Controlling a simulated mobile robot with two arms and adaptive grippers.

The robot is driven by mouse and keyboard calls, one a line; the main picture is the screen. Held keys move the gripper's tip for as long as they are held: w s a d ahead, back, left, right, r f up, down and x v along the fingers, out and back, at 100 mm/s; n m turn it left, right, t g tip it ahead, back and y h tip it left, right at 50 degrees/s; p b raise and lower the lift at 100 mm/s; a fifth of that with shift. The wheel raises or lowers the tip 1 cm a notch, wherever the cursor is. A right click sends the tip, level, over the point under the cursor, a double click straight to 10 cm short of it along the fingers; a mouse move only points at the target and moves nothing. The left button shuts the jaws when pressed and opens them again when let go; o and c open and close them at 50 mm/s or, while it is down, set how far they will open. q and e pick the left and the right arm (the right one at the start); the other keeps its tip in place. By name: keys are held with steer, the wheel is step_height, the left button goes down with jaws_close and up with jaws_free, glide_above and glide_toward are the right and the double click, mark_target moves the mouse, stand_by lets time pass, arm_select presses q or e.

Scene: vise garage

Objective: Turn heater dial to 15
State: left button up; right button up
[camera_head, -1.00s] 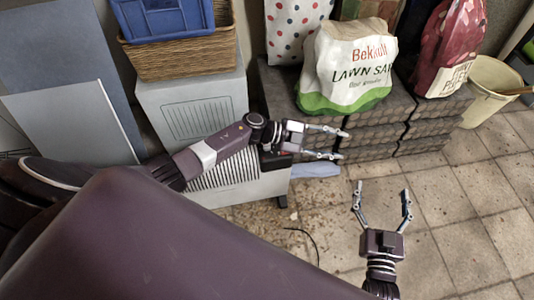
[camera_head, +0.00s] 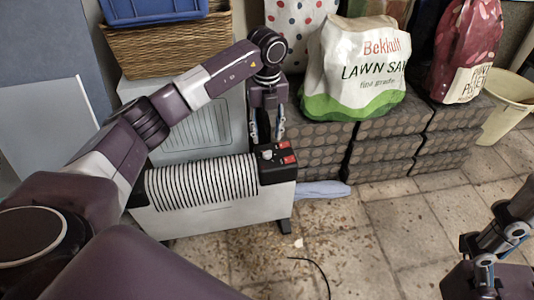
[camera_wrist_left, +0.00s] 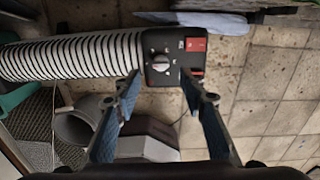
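The heater (camera_head: 215,215) is a white unit with a ribbed black-and-white top, standing on the floor. Its black control panel (camera_head: 283,172) is at the right end, with two red switches. The grey round dial (camera_head: 267,154) sits on this panel; it also shows in the left wrist view (camera_wrist_left: 160,62). Its markings are too small to read. My left gripper (camera_head: 266,136) points down just above the dial. In the left wrist view it is open (camera_wrist_left: 160,80), its blue-padded fingers on either side of the dial, apart from it. My right gripper (camera_head: 490,250) is at the lower right, partly cut off.
A wicker basket (camera_head: 165,48) with a blue crate (camera_head: 150,8) stands on a grey-white unit behind the heater. Dark paver stacks (camera_head: 385,150) carry a lawn sand bag (camera_head: 355,75) and a red bag (camera_head: 463,50).

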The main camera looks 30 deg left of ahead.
mark_target(267, 154)
arm_select(q)
step_height(267, 154, down, 7)
steer(key=b, duration=0.2)
steer(key=shift+b, duration=0.3)
jaws_close()
